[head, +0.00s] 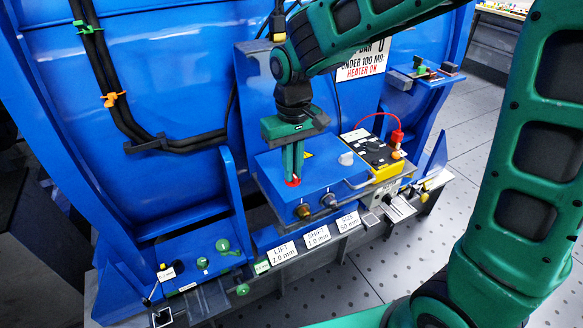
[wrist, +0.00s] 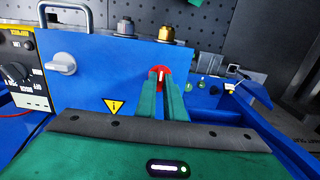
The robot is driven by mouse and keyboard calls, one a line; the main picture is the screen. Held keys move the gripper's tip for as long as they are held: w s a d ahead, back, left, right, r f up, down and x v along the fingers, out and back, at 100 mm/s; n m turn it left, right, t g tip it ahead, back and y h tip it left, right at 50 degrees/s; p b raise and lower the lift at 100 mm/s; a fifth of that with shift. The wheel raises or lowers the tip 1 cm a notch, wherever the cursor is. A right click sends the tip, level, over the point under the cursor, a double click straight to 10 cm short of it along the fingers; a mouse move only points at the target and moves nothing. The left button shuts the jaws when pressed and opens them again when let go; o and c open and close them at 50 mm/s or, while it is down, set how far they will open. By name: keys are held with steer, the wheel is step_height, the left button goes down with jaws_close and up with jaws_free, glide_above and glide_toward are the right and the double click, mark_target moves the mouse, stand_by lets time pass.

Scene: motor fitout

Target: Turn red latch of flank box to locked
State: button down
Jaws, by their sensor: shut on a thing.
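The flank box is a blue box (head: 322,187) on the side of the big blue housing. Its red latch (head: 292,182) is on the top face, near the left end in the head view. My gripper (head: 293,178) points down at the latch, with its green fingers shut on it. In the wrist view the red latch (wrist: 160,73) shows between the fingertips of my gripper (wrist: 163,84). A light strip shows on the latch, but the fingers hide part of it and I cannot read its marks.
A grey knob (head: 346,159) and a yellow-and-black meter (head: 372,155) with a red cable are to the right. Brass and grey fittings (head: 303,211) stick out of the box front. A bar handle (wrist: 65,12) and a warning triangle (wrist: 114,107) show in the wrist view.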

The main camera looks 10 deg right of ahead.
steer(key=shift+w+r, duration=0.1)
steer(key=shift+w, duration=0.1)
steer(key=c, duration=1.9)
jaws_free()
steer(key=shift+o, duration=0.2)
steer(key=shift+s, duration=0.1)
step_height(320, 180, up, 11)
steer(key=shift+f, duration=0.2)
steer(key=shift+d, duration=0.15)
